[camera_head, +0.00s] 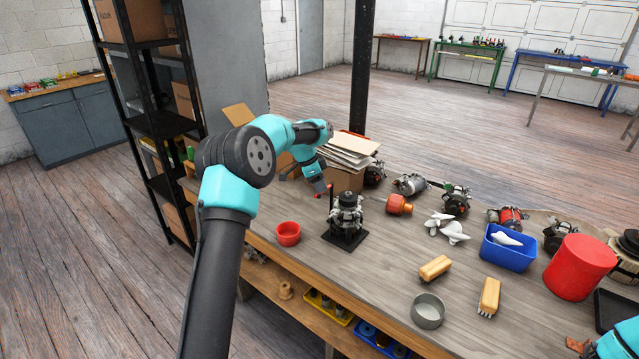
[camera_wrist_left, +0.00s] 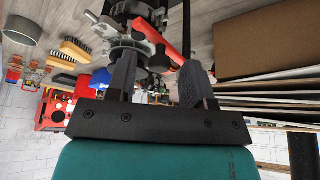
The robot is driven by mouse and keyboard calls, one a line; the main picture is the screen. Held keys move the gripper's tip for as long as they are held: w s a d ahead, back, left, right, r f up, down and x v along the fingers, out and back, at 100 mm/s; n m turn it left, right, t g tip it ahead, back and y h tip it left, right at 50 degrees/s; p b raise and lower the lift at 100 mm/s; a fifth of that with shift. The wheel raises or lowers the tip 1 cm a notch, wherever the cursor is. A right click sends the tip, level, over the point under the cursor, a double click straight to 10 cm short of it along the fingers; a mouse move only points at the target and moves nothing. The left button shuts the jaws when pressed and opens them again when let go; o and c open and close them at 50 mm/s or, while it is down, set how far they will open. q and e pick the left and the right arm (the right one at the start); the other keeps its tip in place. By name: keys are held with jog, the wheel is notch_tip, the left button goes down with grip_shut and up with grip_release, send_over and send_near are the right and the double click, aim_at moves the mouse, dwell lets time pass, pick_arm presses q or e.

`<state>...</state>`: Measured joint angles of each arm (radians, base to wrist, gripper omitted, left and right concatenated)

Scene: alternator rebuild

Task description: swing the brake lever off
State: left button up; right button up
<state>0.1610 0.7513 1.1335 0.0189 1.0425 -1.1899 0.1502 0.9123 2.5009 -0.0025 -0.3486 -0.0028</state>
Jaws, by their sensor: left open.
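The alternator (camera_head: 346,214) stands upright on a dark square base plate (camera_head: 343,239) on the bench. The red brake lever (camera_head: 331,190) shows as a small red piece at its upper left. In the left wrist view the red lever (camera_wrist_left: 160,42) is a bar slanting past the alternator's metal body (camera_wrist_left: 128,55). My left gripper (camera_head: 320,189) is just left of the alternator's top. In its wrist view the two dark fingers (camera_wrist_left: 158,82) are apart, with the lever's end between or just beyond them; contact is unclear. At the lower right, part of my right arm's end (camera_head: 580,346) shows, cut off by the frame.
A red bowl (camera_head: 288,233) sits left of the base plate. To the right are an orange part (camera_head: 399,204), brushes (camera_head: 435,268), a grey ring (camera_head: 428,310), a blue bin (camera_head: 507,250) and a red cylinder (camera_head: 580,267).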

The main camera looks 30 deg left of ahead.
pick_arm(q)
jog(key=shift+r, duration=0.1)
jog(key=v, duration=1.7)
jog(key=shift+s+a, duration=0.1)
jog(key=shift+a, duration=0.05)
